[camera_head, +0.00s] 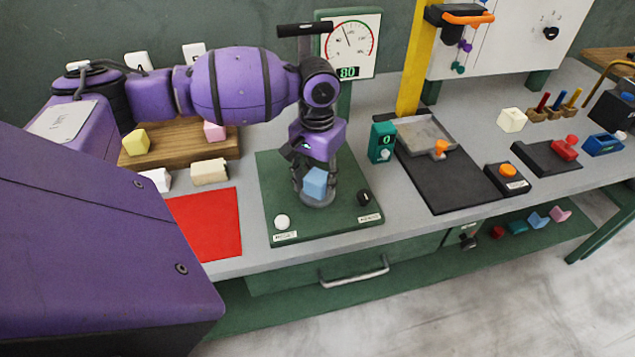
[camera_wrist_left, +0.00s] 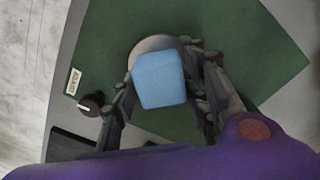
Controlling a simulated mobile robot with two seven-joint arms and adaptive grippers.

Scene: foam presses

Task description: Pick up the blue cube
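The blue cube (camera_head: 315,183) is at the round metal plate (camera_head: 319,201) of the green press base (camera_head: 352,216). My left gripper (camera_head: 314,187) points down over the plate with its fingers around the cube. In the left wrist view the blue cube (camera_wrist_left: 159,80) lies between the two dark fingers of my left gripper (camera_wrist_left: 163,76), which come close to it on both sides. I cannot tell if both fingers touch it. Whether the cube rests on the plate or is slightly above it is unclear. My right gripper is not in view.
A red mat (camera_head: 208,222) and a wooden board (camera_head: 180,143) with a yellow block (camera_head: 136,142) and a pink block (camera_head: 214,132) are to the left. A dial gauge (camera_head: 350,44) stands behind. A black mat (camera_head: 449,182) and a white cube (camera_head: 512,120) are to the right.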

